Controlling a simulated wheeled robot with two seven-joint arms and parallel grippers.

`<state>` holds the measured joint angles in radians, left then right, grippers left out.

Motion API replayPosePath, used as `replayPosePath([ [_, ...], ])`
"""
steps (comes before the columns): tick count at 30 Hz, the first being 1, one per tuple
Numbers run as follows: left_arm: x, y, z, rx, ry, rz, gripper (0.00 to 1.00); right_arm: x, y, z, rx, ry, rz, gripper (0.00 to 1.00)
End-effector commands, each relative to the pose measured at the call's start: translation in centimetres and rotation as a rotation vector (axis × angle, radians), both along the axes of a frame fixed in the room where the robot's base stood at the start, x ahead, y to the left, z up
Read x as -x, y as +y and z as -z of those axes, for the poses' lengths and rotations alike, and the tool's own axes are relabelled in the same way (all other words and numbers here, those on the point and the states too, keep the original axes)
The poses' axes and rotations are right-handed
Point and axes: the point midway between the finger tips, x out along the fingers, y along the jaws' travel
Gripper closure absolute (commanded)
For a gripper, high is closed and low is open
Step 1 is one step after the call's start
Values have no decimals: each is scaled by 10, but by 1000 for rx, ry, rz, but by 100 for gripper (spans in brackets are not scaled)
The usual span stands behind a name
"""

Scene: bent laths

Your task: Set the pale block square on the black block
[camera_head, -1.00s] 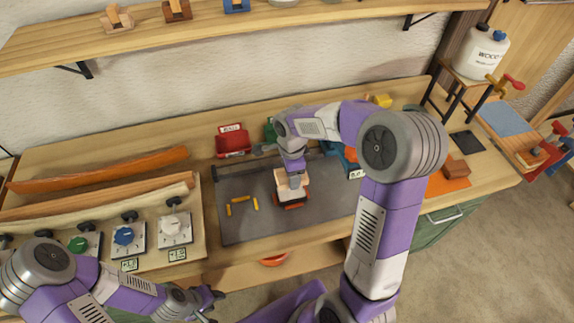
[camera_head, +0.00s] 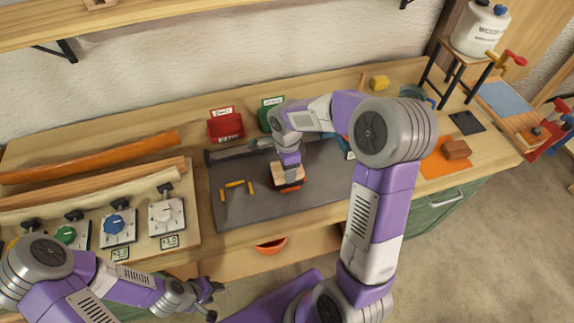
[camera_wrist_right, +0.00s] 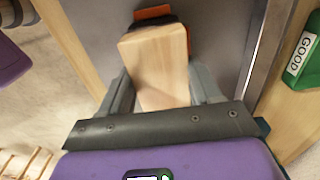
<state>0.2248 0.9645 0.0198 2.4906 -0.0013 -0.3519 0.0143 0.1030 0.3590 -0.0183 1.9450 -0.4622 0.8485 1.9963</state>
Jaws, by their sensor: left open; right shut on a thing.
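The pale block (camera_head: 280,171) is between the fingers of my right gripper (camera_head: 288,166), over the grey mat. In the right wrist view the pale wooden block (camera_wrist_right: 155,62) sits between the two grey fingers (camera_wrist_right: 162,95), slightly turned relative to them. The black block (camera_wrist_right: 180,26) shows only as a dark edge beyond and beneath the pale block, with an orange piece (camera_wrist_right: 154,12) by it. The pale block hides most of it, so I cannot tell whether they touch or line up. My left gripper (camera_head: 210,291) is open and empty in front of the bench.
The grey mat (camera_head: 237,212) has several yellow pieces (camera_head: 234,184) at left. A red bin (camera_head: 226,126) and green bin (camera_head: 270,112) stand behind. A dial panel (camera_head: 187,238) and bent laths (camera_head: 100,157) lie left.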

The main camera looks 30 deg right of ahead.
Motion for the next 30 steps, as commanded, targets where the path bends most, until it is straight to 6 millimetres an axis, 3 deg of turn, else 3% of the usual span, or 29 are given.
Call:
replayPosePath([
  [23, 0, 0, 11, 0, 0, 0, 57, 0, 0, 12, 0, 0, -1, 69],
  [24, 0, 0, 11, 0, 0, 0, 57, 0, 0, 12, 0, 0, -1, 34],
  [30, 0, 0, 10, 0, 0, 0, 57, 0, 0, 12, 0, 0, -1, 7],
])
